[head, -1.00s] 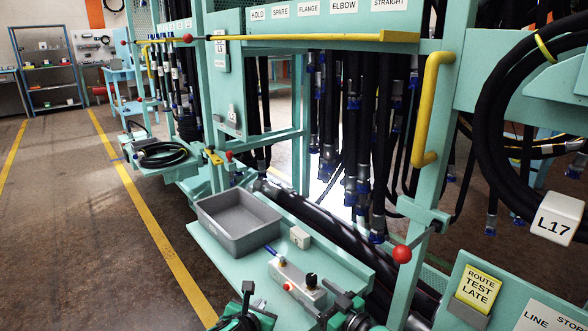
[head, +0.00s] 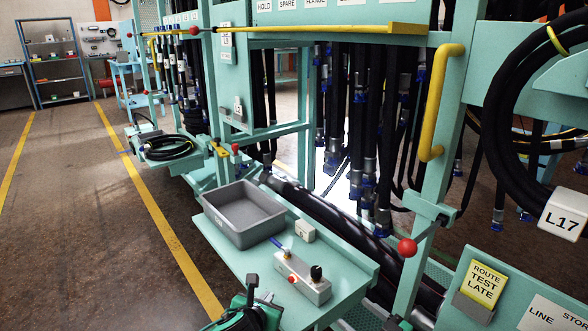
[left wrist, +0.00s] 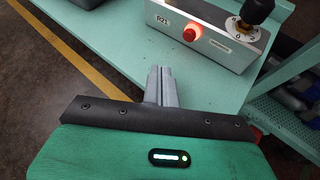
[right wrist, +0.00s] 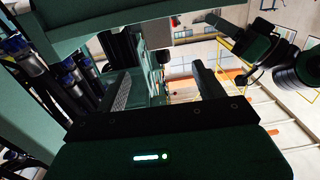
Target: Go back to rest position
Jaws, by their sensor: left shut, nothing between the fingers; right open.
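My left gripper (head: 251,287) is at the bottom of the head view, in front of the near edge of the green bench shelf (head: 238,262). In the left wrist view its two grey fingers (left wrist: 161,75) are together, with nothing between them. They point toward the control box marked R21 (left wrist: 205,38), apart from it. My right gripper (right wrist: 165,88) shows in the right wrist view with its two fingers wide apart and nothing held. In the head view only a dark piece at the bottom edge may belong to the right arm.
A grey bin (head: 242,213), a small pale block (head: 305,231) and the control box (head: 302,279) stand on the shelf. Black hoses (head: 362,130) hang behind. A red-ball lever (head: 407,248) sticks out right of the shelf. Open floor (head: 75,220) lies left.

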